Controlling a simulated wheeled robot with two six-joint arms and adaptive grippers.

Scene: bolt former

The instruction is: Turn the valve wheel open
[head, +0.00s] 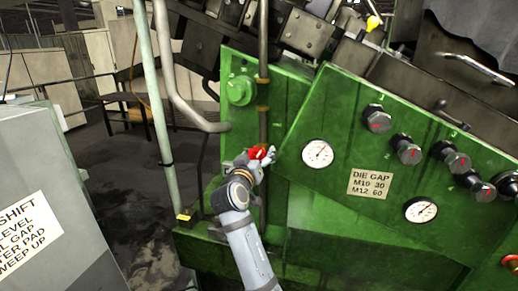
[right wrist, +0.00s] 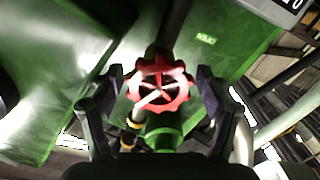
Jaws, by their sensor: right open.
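The valve wheel is red with a scalloped rim and spokes. In the right wrist view the valve wheel (right wrist: 160,84) sits on a green valve body, between my open fingers. In the head view the valve wheel (head: 259,153) is small and partly hidden by my right gripper (head: 262,160). My right gripper also shows in the right wrist view (right wrist: 160,95), with one finger on each side of the wheel and a gap visible at both sides. My left gripper is in neither view.
The green machine panel (head: 290,240) fills the right half, with two gauges (head: 317,153), several black knobs (head: 377,118) and a DIE GAP label (head: 369,185). A vertical pipe (head: 263,60) runs above the valve. A grey cabinet (head: 40,160) stands at left.

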